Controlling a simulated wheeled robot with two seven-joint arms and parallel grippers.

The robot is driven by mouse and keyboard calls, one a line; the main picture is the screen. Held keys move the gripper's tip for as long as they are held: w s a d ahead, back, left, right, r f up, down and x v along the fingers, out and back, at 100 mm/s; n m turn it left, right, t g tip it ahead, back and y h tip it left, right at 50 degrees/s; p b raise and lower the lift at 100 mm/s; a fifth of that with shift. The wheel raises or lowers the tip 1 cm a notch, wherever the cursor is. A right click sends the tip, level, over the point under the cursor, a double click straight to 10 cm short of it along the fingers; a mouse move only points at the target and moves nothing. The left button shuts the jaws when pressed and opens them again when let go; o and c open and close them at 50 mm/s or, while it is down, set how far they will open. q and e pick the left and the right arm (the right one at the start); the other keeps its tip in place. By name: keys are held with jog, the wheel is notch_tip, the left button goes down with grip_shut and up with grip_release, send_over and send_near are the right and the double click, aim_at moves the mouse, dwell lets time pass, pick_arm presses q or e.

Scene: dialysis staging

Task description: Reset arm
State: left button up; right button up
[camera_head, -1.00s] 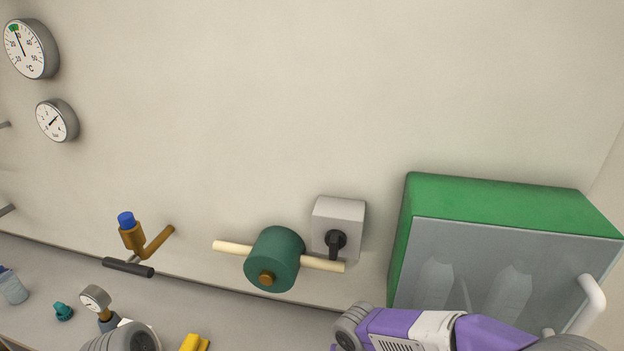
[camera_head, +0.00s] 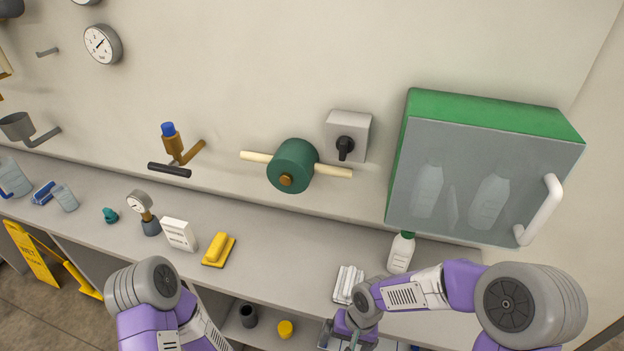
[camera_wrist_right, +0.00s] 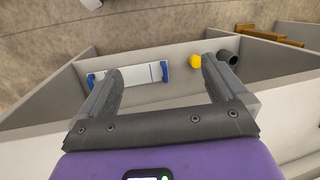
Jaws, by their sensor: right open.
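My right arm comes in from the lower right in the head view. It bends down in front of the bench (camera_head: 300,240). In the right wrist view my right gripper (camera_wrist_right: 162,66) is open, with nothing between its fingers. It points down toward the open shelf below the bench top. A white tray with blue ends (camera_wrist_right: 138,75) lies in a shelf compartment beyond the fingers. Of my left arm only purple and grey links show at the lower left; its gripper is out of the head view.
A green cabinet (camera_head: 490,108) with a clear front hangs at the right. A white bottle (camera_head: 401,254) and a white stack (camera_head: 348,284) stand near my right arm. A yellow block (camera_head: 218,250) lies on the bench. A yellow cup (camera_head: 286,329) and dark cup (camera_head: 248,315) are on the shelf.

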pick_arm(q)
jog(key=shift+s+r, duration=0.1)
jog(key=shift+s, duration=0.2)
pick_arm(e)
jog(key=s+d+f+y, duration=0.1)
jog(key=s+f, duration=0.3)
jog(key=f, duration=0.4)
jog(key=s+f+t, duration=0.1)
jog(key=s+f, duration=0.3)
jog(key=f, duration=0.4)
jog(key=shift+s+d+f+t+y, duration=0.25)
jog(key=shift+s+d+t+y, duration=0.05)
jog(key=shift+s+d+y, duration=0.1)
